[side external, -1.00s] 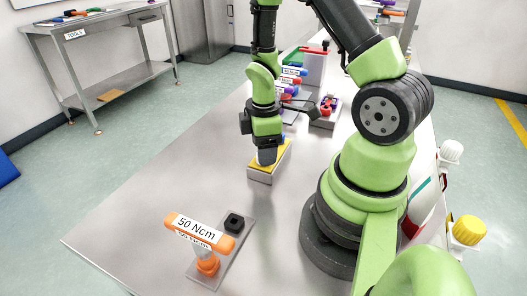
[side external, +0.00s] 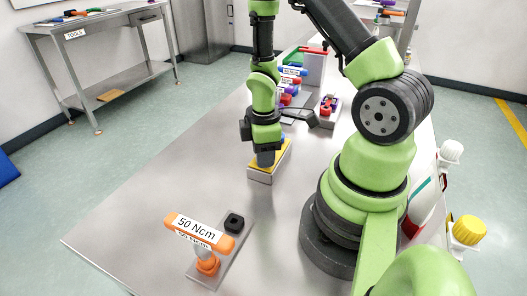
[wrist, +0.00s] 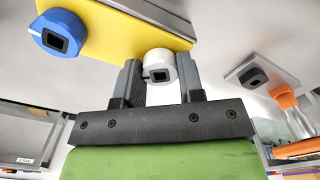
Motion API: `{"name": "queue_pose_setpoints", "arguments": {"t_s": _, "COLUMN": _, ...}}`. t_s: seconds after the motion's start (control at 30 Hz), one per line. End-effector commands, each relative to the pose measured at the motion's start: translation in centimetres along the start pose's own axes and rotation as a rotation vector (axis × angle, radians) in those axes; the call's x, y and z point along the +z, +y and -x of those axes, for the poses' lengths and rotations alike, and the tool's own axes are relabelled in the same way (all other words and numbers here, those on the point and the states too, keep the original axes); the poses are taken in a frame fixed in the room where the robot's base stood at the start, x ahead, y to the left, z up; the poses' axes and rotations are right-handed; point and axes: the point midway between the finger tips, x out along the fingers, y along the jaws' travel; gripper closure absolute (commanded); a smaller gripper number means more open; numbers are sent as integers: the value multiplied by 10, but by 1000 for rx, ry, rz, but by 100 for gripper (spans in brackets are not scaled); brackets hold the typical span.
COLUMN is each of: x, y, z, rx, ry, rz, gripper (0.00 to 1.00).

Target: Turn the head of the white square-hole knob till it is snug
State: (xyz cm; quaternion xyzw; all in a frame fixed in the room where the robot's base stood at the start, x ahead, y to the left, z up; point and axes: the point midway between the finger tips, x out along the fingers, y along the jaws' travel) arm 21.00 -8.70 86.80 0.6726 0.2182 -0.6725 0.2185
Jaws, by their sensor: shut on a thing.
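The white square-hole knob (wrist: 160,61) is between the two grey fingers of my gripper (wrist: 159,70) in the wrist view. My gripper is shut on its head, and the dark square hole faces the camera. The knob is at the edge of a yellow-topped block (wrist: 112,28). In the side view my gripper (side external: 265,161) points down at this block (side external: 262,176), and its fingers hide the knob. How tight the knob is cannot be seen.
A blue square-hole knob (wrist: 60,33) is on the same yellow top. An orange-handled tool marked 50 Ncm (side external: 201,233) stands in a grey holder in front, beside a black square piece (side external: 234,222). More coloured tools stand behind my gripper. The table's left side is clear.

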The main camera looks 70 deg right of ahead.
Motion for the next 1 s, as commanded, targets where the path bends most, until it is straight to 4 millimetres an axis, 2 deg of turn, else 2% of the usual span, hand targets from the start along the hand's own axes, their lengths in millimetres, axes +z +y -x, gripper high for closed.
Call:
{"name": "queue_pose_setpoints", "arguments": {"t_s": 0.37, "x": 0, "y": 0, "z": 0, "rx": 0, "ry": -1, "rz": -136, "gripper": 88}}
{"name": "queue_pose_setpoints", "arguments": {"t_s": 1.0, "x": 0, "y": 0, "z": 1, "rx": -1, "ry": -1, "rz": -666, "gripper": 88}}
